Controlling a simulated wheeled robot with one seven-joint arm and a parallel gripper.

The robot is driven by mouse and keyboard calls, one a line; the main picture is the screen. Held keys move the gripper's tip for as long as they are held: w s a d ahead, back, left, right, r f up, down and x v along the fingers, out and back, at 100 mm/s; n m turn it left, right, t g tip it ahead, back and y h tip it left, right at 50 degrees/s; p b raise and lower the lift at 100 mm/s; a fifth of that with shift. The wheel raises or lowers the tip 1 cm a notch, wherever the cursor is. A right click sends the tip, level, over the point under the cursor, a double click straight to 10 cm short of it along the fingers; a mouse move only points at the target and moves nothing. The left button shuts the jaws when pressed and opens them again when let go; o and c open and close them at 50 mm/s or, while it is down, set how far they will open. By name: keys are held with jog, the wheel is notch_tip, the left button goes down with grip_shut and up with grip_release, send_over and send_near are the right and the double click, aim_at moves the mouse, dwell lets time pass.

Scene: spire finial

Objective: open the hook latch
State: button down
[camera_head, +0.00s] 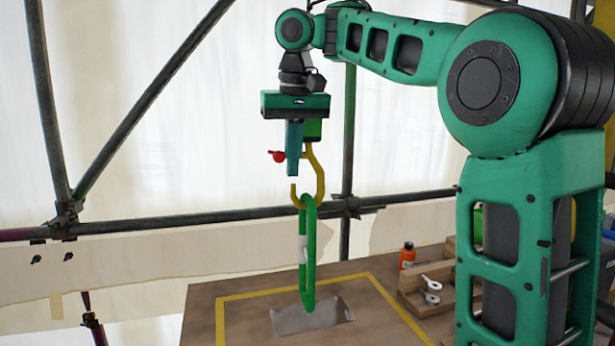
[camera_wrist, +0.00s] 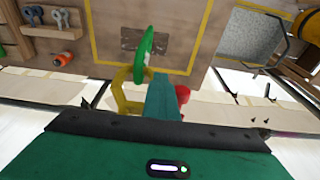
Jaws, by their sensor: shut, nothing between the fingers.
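A yellow hook (camera_head: 319,178) hangs below a green block (camera_head: 313,131), its mouth toward the left. A long green link (camera_head: 308,262) hangs in the hook's bowl. A red knob (camera_head: 278,156) sticks out left of the hook. My gripper (camera_head: 293,172) points straight down, shut and empty, between the red knob and the hook's shank, its tips just above the hook's point. In the wrist view the fingers (camera_wrist: 163,82) lie between the yellow hook (camera_wrist: 122,94) and the red knob (camera_wrist: 183,94). The fingers hide the latch bar, so I cannot tell whether they touch it or whether it is open.
Below is a wooden table (camera_head: 250,327) with a yellow border line and a grey plate (camera_head: 325,316) under the link. An orange bottle (camera_head: 407,256) and a wooden tray (camera_head: 430,302) with metal shackles stand at the right. Scaffold tubes (camera_head: 190,222) run behind.

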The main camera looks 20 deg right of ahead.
jog(key=shift+d, duration=0.55)
dwell(0.4)
jog(key=shift+r, duration=0.25)
notch_tip(320, 180, up, 7)
jog(key=shift+s+d, duration=0.2)
jog(key=shift+d, duration=0.25)
dwell(2.5)
jog(key=shift+f, duration=0.1)
jog(key=s+d+f+m, duration=0.1)
jog(key=s+d+f, duration=0.3)
jog(key=f, duration=0.2)
jog(key=s+d+f+m+g, duration=0.1)
jog(key=s+d+f, duration=0.25)
jog(key=f, duration=0.35)
jog(key=s+d+f+m, duration=0.1)
jog(key=s+d+f, duration=0.2)
jog(key=s+f, duration=0.25)
jog(key=s+d+f+m+g, duration=0.1)
jog(key=s+d+f, duration=0.2)
jog(key=s+f, duration=1.5)
jog(key=shift+s+f+m+y, duration=0.2)
jog(key=shift+f+m+y, duration=0.15)
jog(key=shift+f, duration=0.5)
